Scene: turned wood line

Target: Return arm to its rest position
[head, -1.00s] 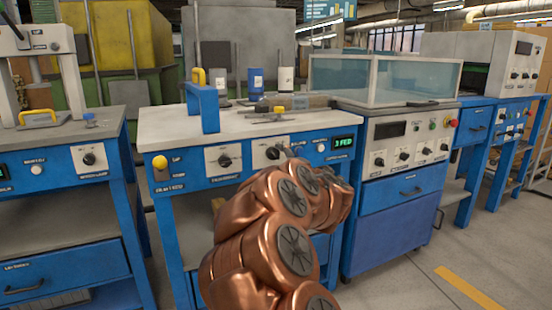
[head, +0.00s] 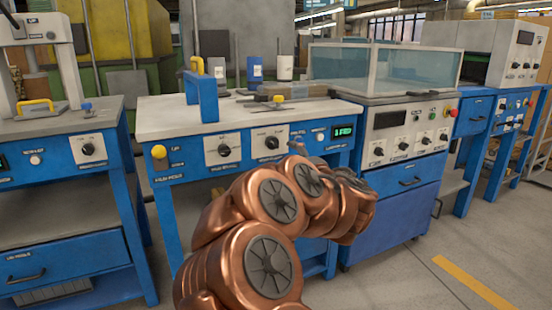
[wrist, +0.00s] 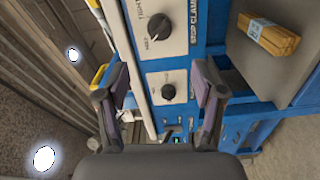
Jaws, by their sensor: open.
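My copper-coloured arm rises from the bottom of the head view in front of the middle blue workbench (head: 240,122). Its far end is folded away, and my gripper is mostly hidden there. In the wrist view, my gripper (wrist: 158,92) has its two dark fingers spread wide apart with nothing between them. Behind the fingers is the blue front panel (wrist: 207,30) of a bench with white knob plates, seen turned sideways.
A bundle of wooden sticks (wrist: 268,38) lies on a grey shelf in the wrist view. A blue bracket (head: 201,92) stands on the middle bench. A clear-walled machine (head: 385,66) stands right of it. Open floor (head: 400,275) lies at the lower right.

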